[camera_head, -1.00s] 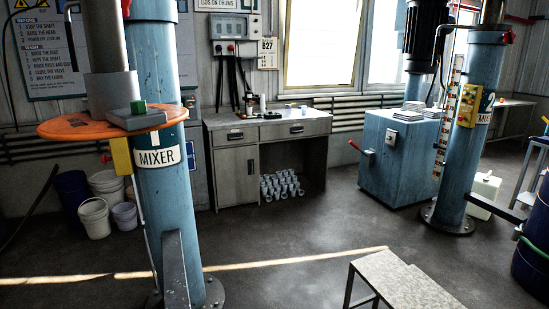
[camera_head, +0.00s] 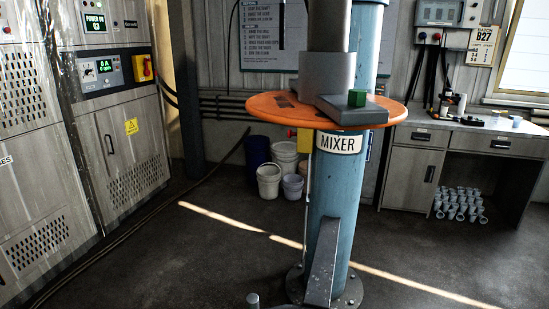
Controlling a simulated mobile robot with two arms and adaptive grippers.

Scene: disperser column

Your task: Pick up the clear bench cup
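The workbench (camera_head: 413,148) stands at the right of the head view. Small items stand on its top, among them a white cylinder (camera_head: 461,104) and a small pale bluish item (camera_head: 516,121) near the right end. The bluish item may be the clear cup, but it is too small to tell. Several pale cups (camera_head: 459,205) stand in rows in the open space under the bench top. Neither of my grippers is in view.
A blue mixer column (camera_head: 337,190) with an orange disc (camera_head: 265,110) stands in front, left of the bench. Buckets (camera_head: 269,181) stand behind it. Grey cabinets (camera_head: 120,130) line the left. The floor between the cabinets and the column is mostly clear.

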